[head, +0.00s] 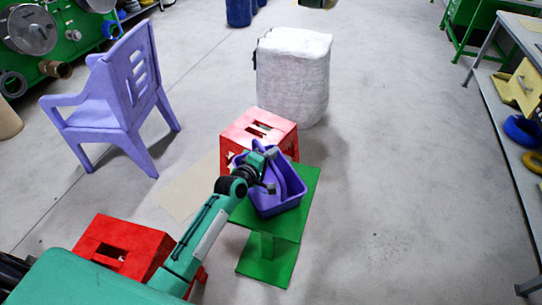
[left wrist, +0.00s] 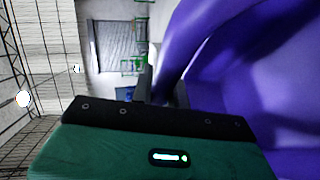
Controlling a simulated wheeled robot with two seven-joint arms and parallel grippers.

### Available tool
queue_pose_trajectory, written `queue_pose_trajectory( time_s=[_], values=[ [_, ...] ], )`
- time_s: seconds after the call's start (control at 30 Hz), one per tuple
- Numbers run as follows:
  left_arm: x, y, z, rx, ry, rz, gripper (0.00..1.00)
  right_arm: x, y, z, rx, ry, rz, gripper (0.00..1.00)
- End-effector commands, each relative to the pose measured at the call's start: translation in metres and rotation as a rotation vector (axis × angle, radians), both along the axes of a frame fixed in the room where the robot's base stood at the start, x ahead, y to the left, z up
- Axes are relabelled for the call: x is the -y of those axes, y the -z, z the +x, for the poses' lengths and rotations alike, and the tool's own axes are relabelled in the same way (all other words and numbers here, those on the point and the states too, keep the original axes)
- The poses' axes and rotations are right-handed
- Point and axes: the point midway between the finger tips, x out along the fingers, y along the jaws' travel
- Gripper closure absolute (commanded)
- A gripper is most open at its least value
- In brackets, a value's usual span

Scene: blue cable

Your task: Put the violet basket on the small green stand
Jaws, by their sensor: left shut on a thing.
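The violet basket (head: 281,204) is at the small green stand (head: 306,184), over its top. It looks roughly upright; whether its bottom touches the top I cannot tell. My left gripper (head: 268,172) is shut on the basket at its upper part, reaching in from the lower left. In the left wrist view the basket (left wrist: 235,65) fills the right side, close to the left gripper (left wrist: 163,88). Part of the basket and of the stand's top is hidden by my arm. My right gripper is not in view.
A red stool (head: 240,130) stands just behind the stand, and another red stool (head: 105,246) is at the lower left near my arm. A violet chair (head: 125,95) is at the left and a white wrapped bin (head: 295,75) behind. Floor right of the stand is clear.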

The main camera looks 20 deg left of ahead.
Motion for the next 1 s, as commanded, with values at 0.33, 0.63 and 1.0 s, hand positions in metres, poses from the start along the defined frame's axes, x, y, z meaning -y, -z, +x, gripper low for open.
queue_pose_trajectory(
  time_s=[0.33,0.63,1.0],
  values=[
    [0.0,0.001,0.0,0.001,0.0,0.0,0.66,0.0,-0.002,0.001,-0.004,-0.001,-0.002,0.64],
    [0.0,0.001,0.0,0.001,0.0,0.0,0.62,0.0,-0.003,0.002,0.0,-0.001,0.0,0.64],
    [-0.013,-0.007,-0.04,0.0,0.0,-0.001,0.62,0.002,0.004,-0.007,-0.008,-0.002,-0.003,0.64]
  ],
)
